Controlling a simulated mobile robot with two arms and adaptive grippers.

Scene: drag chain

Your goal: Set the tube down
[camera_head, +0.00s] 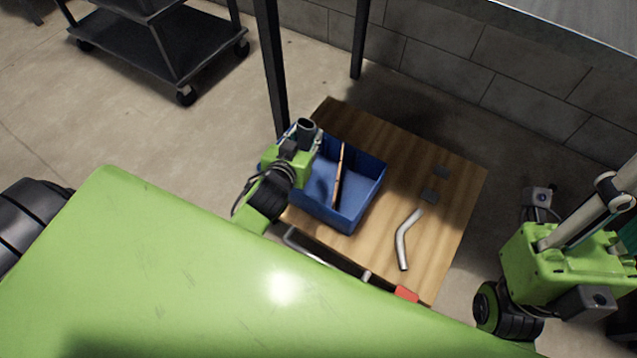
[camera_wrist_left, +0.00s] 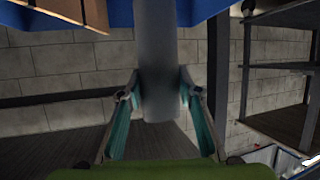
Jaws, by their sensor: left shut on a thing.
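My left gripper (camera_head: 309,138) is shut on a dark grey tube (camera_head: 306,127), at the upper left corner of the blue box (camera_head: 352,215). The tube's round open end faces up toward the head camera. In the left wrist view the grey tube (camera_wrist_left: 156,45) passes between the two teal-padded fingers (camera_wrist_left: 158,98). Whether its far end touches the box or the table is hidden.
The blue box stands on a low wooden table (camera_head: 455,215), with a thin wooden strip (camera_head: 338,175) in it. A black cart (camera_head: 175,50) stands back left.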

